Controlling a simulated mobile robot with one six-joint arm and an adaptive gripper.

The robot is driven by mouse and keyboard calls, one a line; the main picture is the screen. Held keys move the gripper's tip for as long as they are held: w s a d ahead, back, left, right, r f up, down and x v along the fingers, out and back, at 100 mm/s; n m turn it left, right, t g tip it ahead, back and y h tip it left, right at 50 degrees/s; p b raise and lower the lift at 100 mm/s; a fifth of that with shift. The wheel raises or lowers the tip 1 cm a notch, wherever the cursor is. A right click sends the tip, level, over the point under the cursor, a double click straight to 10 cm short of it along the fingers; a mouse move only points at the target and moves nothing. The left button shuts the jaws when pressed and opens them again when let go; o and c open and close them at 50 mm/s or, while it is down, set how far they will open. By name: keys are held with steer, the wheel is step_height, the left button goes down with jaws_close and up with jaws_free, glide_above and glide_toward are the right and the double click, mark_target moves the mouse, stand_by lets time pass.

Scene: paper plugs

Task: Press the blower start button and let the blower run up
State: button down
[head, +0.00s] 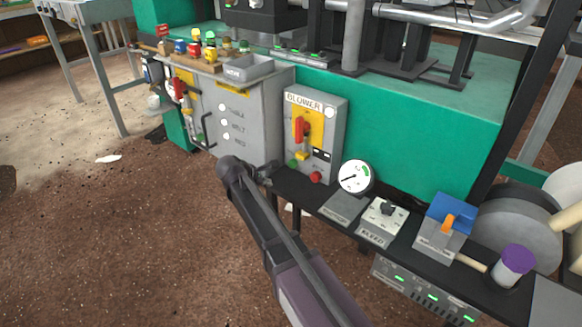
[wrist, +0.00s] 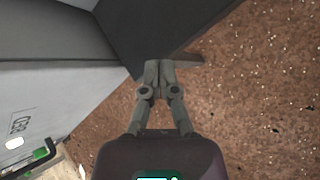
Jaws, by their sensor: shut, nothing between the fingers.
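The blower box (head: 337,125) is a grey panel labelled BLOWER in the middle of the head view. It carries a red switch handle (head: 299,130) on a yellow plate, a green button (head: 293,163) at its lower left and a red button (head: 316,176) at its lower right. The round white gauge (head: 355,177) stands to its right, with a dark needle and a green arc. My gripper (head: 268,170) is in front of the box's lower left, apart from the green button as far as I can tell. In the wrist view its fingers (wrist: 158,66) are together and empty.
A larger grey cabinet (head: 235,110) with indicator lamps stands left of the box. The brown floor (head: 110,220) is open at left.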

mark_target(292, 164)
steer(key=shift+w, duration=0.1)
steer(key=shift+w+d, duration=0.9)
steer(key=shift+w, duration=0.2)
steer(key=shift+w+d, duration=0.85)
steer(key=shift+w, duration=0.3)
steer(key=shift+w+d, duration=0.9)
steer(key=shift+w, duration=0.2)
steer(key=shift+w+d, duration=0.3)
steer(key=shift+w, duration=0.1)
